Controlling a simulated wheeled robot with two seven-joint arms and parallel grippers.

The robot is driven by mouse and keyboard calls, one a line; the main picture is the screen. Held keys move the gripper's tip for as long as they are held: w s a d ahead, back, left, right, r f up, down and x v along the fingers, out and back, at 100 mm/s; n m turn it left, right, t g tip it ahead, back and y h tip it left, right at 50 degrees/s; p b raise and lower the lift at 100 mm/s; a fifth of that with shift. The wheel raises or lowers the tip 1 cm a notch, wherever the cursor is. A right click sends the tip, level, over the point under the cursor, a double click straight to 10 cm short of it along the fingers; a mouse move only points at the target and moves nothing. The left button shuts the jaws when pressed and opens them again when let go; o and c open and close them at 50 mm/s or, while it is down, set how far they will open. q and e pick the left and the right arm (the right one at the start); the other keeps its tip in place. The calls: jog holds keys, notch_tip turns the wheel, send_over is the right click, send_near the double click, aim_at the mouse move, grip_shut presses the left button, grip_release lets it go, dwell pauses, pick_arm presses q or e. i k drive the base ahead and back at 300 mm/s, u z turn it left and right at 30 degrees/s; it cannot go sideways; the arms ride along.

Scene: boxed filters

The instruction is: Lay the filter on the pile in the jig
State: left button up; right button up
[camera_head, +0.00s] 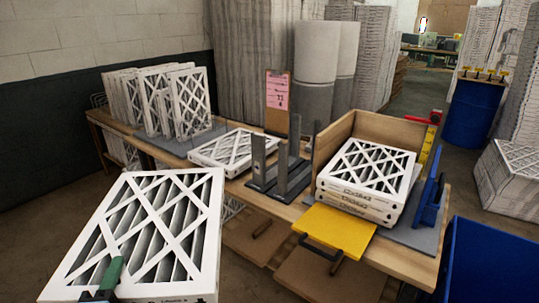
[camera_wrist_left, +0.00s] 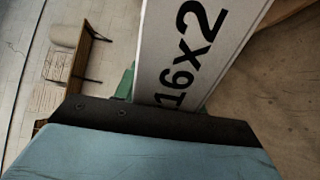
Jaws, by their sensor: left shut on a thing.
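My left gripper (camera_head: 108,281) is shut on the near edge of a white-framed pleated filter (camera_head: 128,233) with a crossed lattice face. This filter is held up at the lower left, in front of the bench and apart from the jig. In the left wrist view the filter's edge (camera_wrist_left: 190,50) shows printed "16x2" against the dark gripper (camera_wrist_left: 135,112). The pile of filters (camera_head: 362,180) lies flat, lattice face up, in the jig with wooden walls (camera_head: 392,133) on the right of the bench. My right gripper is not in view.
A yellow plate (camera_head: 337,231) with a black handle juts out before the pile. A blue upright piece (camera_head: 430,200) stands to its right. Dark metal uprights (camera_head: 281,170) and another flat filter (camera_head: 234,150) lie between. Standing filters (camera_head: 160,100) fill the bench's left end.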

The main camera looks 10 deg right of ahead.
aim_at(365, 173)
jog(key=z, duration=1.4)
jog(key=i, duration=0.1)
jog(key=z, duration=0.1)
